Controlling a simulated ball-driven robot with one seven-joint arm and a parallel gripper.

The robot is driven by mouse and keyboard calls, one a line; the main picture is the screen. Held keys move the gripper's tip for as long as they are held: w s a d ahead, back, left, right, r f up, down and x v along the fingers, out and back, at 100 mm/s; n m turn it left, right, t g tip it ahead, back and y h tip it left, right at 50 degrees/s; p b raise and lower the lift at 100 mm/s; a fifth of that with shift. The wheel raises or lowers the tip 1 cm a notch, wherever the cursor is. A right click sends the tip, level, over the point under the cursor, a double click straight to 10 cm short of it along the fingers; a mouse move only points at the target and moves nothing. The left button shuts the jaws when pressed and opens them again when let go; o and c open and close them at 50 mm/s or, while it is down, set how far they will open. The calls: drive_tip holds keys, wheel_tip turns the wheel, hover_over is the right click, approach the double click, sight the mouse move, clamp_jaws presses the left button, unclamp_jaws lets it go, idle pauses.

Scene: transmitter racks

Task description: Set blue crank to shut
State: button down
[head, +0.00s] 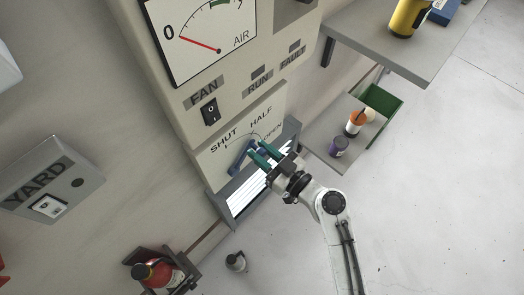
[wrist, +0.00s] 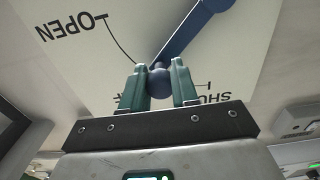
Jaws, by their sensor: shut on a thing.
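The blue crank (head: 237,162) is on the lower face of the tall beige cabinet, under a dial lettered SHUT, HALF and OPEN. In the wrist view the blue crank (wrist: 185,38) runs from its hub at the upper right down to a round knob. The arm lies between the OPEN and SHUT marks, toward the partly hidden HALF lettering. My gripper (head: 257,152) reaches the crank from the lower right in the head view. Its green fingers (wrist: 159,84) are shut on the knob, one on each side.
Above the dial are a FAN switch (head: 210,112) and an AIR gauge (head: 205,38). A lit grille (head: 246,193) is below. A shelf (head: 313,131) at right holds an orange-topped jar, a purple jar and a green bin (head: 384,108). Open floor lies to the right.

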drive_tip(key=shift+s+a+b, duration=0.1)
drive_tip(key=shift+s+b, duration=0.05)
drive_tip(key=shift+b, duration=0.25)
drive_tip(key=n+b, duration=0.1)
drive_tip(key=b, duration=0.1)
drive_tip(key=s+a+n+b, duration=0.1)
drive_tip(key=n+b, duration=0.1)
drive_tip(key=s+r+n+b, duration=0.1)
drive_tip(key=b, duration=0.1)
drive_tip(key=shift+s+a+r+n, duration=0.1)
drive_tip(key=shift+a+n, duration=0.2)
drive_tip(key=s+a+n+b, duration=0.1)
drive_tip(key=n+b, duration=0.1)
drive_tip(key=b, duration=0.1)
drive_tip(key=s+a+r+n+b, duration=0.1)
drive_tip(key=n+b, duration=0.1)
drive_tip(key=b, duration=0.1)
drive_tip(key=shift+s+a+r+n, duration=0.1)
drive_tip(key=shift+s+r+n, duration=0.05)
drive_tip(key=shift+s+n, duration=0.2)
drive_tip(key=shift+s, duration=0.1)
drive_tip(key=c, duration=0.8)
unclamp_jaws()
drive_tip(key=shift+r, duration=0.1)
drive_tip(key=shift+c, duration=0.2)
drive_tip(key=b+v, duration=0.2)
drive_tip(key=v, duration=0.8)
drive_tip(key=shift+s+d+b, duration=0.25)
drive_tip(key=shift+b, duration=0.05)
